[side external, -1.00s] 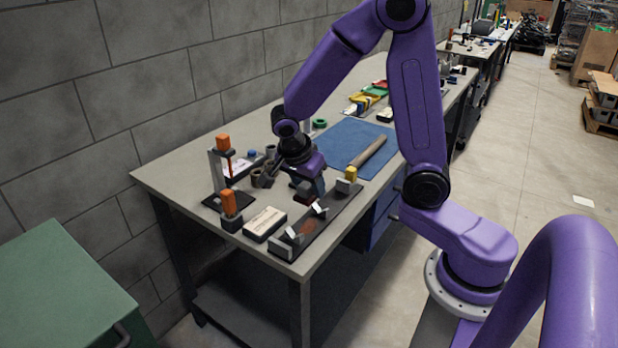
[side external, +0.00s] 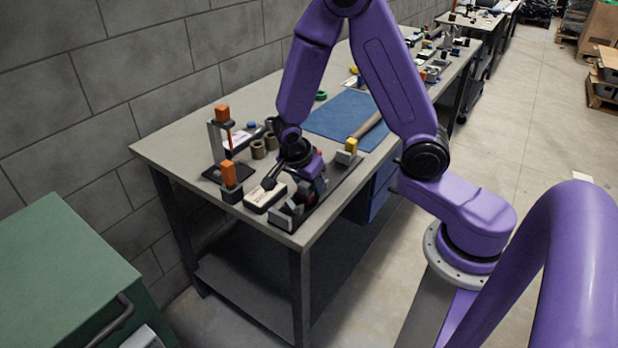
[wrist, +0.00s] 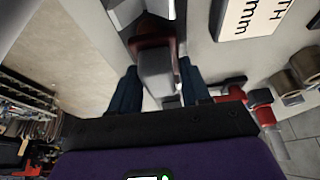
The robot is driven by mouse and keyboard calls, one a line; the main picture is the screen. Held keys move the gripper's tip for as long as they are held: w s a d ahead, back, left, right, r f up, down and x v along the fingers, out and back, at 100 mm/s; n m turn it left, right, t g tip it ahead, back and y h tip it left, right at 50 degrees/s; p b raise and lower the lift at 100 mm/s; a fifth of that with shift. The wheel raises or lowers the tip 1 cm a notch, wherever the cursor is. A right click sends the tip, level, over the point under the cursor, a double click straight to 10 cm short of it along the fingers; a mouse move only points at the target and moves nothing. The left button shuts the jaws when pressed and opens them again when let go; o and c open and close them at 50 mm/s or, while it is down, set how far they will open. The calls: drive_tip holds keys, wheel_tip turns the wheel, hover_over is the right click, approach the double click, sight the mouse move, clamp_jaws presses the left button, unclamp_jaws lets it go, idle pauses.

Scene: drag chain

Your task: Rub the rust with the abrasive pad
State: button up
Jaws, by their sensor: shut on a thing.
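My gripper (side external: 313,186) is low over the dark work plate (side external: 346,182) at the bench's near end. In the wrist view, my gripper (wrist: 160,92) is shut on a grey block (wrist: 156,68) with a dark reddish-brown face (wrist: 152,28), which looks like the abrasive pad. The block is between the two dark blue fingers, its reddish-brown end pointing away from me. Near the plate's front end are metal blocks (side external: 283,217). The rust patch is hidden behind my gripper in the side view. I cannot tell whether the pad touches the plate.
A white labelled box (side external: 265,195) lies close left of my gripper. A yellow-topped block (side external: 350,148) marks the plate's far end.

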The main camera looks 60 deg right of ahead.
drive_tip(key=shift+f, duration=0.6)
idle(0.7)
drive_tip(key=shift+d+r, duration=0.1)
drive_tip(key=shift+d, duration=0.45)
drive_tip(key=shift+a, duration=0.1)
drive_tip(key=shift+a+f, duration=0.2)
drive_tip(key=shift+a, duration=0.85)
drive_tip(key=shift+d+r, duration=0.1)
drive_tip(key=shift+d, duration=0.95)
